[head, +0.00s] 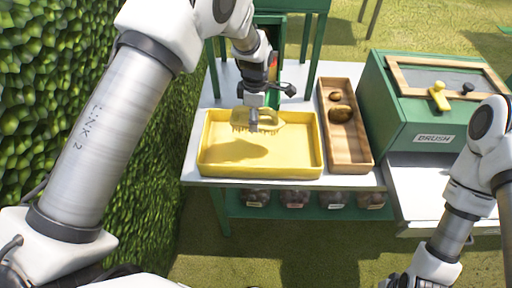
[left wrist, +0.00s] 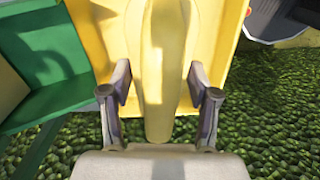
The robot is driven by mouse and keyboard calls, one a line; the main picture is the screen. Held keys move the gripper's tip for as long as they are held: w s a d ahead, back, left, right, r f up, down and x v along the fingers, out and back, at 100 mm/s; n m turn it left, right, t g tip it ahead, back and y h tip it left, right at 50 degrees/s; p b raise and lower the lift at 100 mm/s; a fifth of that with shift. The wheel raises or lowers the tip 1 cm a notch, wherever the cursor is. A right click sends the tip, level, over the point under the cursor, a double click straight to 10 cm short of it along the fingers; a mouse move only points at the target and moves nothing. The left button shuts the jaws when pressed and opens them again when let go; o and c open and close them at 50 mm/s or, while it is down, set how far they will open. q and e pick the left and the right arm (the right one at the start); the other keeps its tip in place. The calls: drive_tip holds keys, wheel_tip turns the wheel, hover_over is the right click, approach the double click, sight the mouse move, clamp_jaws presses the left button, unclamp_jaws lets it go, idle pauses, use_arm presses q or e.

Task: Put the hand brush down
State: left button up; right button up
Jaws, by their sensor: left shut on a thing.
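My left gripper (head: 254,121) is shut on the yellow hand brush (head: 268,119), above the yellow tray (head: 310,171). The brush's bristles point down, and its shadow falls on the tray floor, so it hangs clear of it. In the left wrist view the brush (left wrist: 164,60) runs lengthwise between the two fingers of my left gripper (left wrist: 160,95), with the yellow tray (left wrist: 226,50) beyond it. My right arm shows at the lower right of the head view; its fingers are not in view.
A wooden tray (head: 361,158) with brown lumps stands right of the yellow tray on the white table (head: 197,170). Green posts rise behind, and a hedge (head: 150,170) borders the left. The tray floor looks empty.

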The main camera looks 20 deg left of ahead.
use_arm(q)
drive_tip(key=shift+w+f+n, duration=0.15)
drive_tip(key=shift+f+n, duration=0.05)
drive_tip(key=shift+n, duration=0.3)
wheel_tip(320, 180, down, 9)
drive_tip(key=shift+d+r+p, duration=0.1)
drive_tip(key=shift+p, duration=1.05)
drive_tip(key=shift+f, duration=0.5)
drive_tip(key=o, duration=1.2)
